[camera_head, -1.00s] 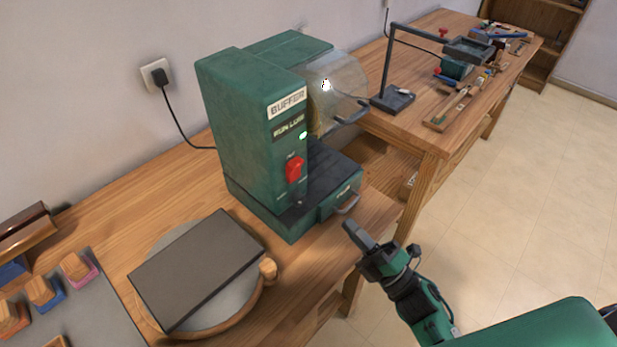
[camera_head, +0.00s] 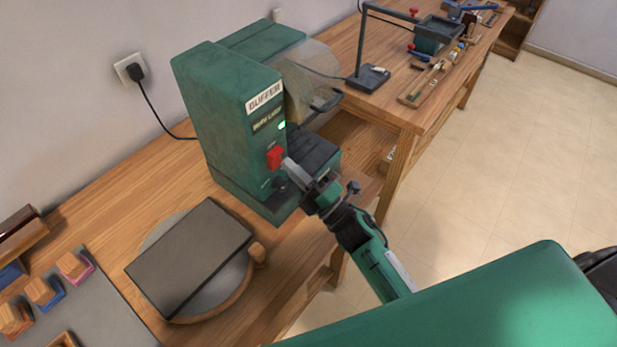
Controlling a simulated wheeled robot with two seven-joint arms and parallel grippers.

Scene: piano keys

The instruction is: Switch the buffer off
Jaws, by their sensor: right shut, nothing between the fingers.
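The buffer (camera_head: 215,110) is a green machine with a clear shield, standing on the wooden bench. Its front has a "BUFFER" label, a smaller label below it, and a lit green lamp (camera_head: 282,125). The red switch (camera_head: 274,157) is on the front face below the lamp. My right gripper (camera_head: 290,168) is shut and empty, its fingertips close to the switch at its right side. I cannot tell whether they touch it. The gripper and wrist hide part of the buffer's base and drawer. My left gripper is not in view.
A dark slab (camera_head: 190,257) lies on a round board with a wooden knob, in front of the buffer. Small wooden blocks (camera_head: 42,290) are at the lower left. A black plug (camera_head: 134,73) sits in the wall socket. A second bench with a lamp stands behind.

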